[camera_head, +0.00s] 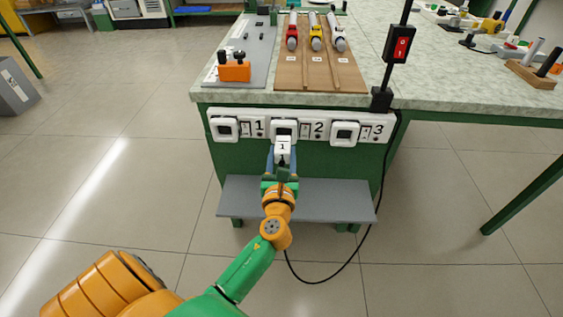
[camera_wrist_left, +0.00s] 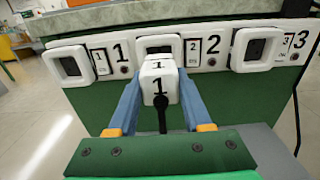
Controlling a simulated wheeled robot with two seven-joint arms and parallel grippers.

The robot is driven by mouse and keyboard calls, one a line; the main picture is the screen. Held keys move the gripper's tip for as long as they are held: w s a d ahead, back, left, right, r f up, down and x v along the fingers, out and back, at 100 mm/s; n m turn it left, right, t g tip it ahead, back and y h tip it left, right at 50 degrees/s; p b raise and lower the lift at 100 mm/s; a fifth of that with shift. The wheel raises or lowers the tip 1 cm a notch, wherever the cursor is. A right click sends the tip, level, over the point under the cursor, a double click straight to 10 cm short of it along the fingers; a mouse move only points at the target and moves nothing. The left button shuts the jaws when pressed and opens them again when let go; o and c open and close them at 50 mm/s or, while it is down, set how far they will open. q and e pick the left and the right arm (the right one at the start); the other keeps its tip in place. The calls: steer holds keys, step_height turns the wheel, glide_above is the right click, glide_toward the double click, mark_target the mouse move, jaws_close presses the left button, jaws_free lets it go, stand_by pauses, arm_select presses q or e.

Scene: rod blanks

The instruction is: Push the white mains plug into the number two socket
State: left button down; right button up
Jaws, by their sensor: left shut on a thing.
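The white mains plug (camera_head: 283,147), marked 1, is held between the blue fingers of my left gripper (camera_head: 282,158). In the left wrist view the plug (camera_wrist_left: 159,72) stands upright between the fingers, with its black cord coming out towards me. The number two socket (camera_head: 284,127) is the middle white frame on the strip at the table's front edge. It also shows in the left wrist view (camera_wrist_left: 160,43), directly behind the plug, which covers its lower part. I cannot tell whether the plug's pins are in it. My right gripper is not in view.
The number one socket (camera_head: 224,128) and number three socket (camera_head: 345,133) flank it, both empty. A grey shelf (camera_head: 335,202) lies below. A black cable (camera_head: 370,235) loops down on the right. A red switch (camera_head: 399,45) hangs on a post above the table.

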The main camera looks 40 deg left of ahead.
mark_target(283, 143)
arm_select(q)
steer(key=shift+w+a, duration=0.35)
steer(key=shift+w, duration=0.15)
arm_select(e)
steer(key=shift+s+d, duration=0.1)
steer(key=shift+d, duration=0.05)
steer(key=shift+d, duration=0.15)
arm_select(q)
steer(key=shift+r+p, duration=0.1)
steer(key=shift+p, duration=0.35)
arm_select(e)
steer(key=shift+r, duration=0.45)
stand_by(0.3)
arm_select(q)
steer(key=shift+x, duration=1.65)
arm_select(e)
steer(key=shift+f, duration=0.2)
arm_select(q)
steer(key=shift+c, duration=1.3)
jaws_free()
